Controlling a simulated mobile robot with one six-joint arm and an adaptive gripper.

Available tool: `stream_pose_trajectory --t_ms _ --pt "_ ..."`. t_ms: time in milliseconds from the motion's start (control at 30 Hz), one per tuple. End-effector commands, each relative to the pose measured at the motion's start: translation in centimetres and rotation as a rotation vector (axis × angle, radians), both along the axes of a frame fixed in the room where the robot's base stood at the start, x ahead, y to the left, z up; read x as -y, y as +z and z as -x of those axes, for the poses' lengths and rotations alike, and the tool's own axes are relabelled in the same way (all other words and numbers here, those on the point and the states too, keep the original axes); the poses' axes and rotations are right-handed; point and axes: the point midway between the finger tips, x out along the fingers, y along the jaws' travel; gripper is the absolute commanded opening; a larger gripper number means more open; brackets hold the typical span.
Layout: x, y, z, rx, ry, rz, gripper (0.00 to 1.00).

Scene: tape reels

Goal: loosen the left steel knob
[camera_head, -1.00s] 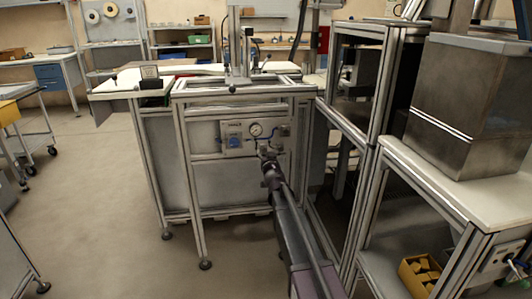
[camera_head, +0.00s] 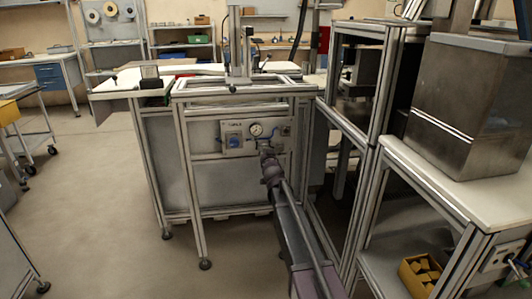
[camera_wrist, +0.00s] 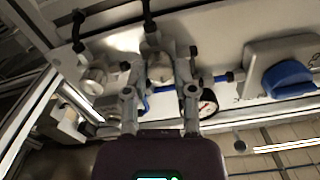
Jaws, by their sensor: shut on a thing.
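The machine panel (camera_head: 236,148) holds a round gauge, a blue knob and steel knobs. In the wrist view a round steel knob (camera_wrist: 160,68) sits between the two fingers of my gripper (camera_wrist: 160,84), which is shut on it. This is the knob nearer the blue one, so the left steel knob; in the head view my gripper (camera_head: 266,149) hides it. The other steel knob (camera_wrist: 93,82) shows left of my fingers in the wrist view, and at the panel's right end (camera_head: 286,130) in the head view.
The blue knob (camera_wrist: 288,77) and the gauge (camera_wrist: 208,104) are close to my fingers in the wrist view. Black hoses run near the knobs. An aluminium frame with a steel bin (camera_head: 465,105) stands close to my arm's right. Floor at left is clear.

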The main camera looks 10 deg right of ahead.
Motion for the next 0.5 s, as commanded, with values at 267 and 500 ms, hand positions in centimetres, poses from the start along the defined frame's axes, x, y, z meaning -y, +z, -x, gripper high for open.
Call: stream_pose_trajectory --t_ms 267,500 --pt "0.04 -0.09 -0.11 -0.006 -0.009 0.028 0.0" --pt "0.01 -0.09 -0.12 -0.006 -0.008 0.12 0.0"
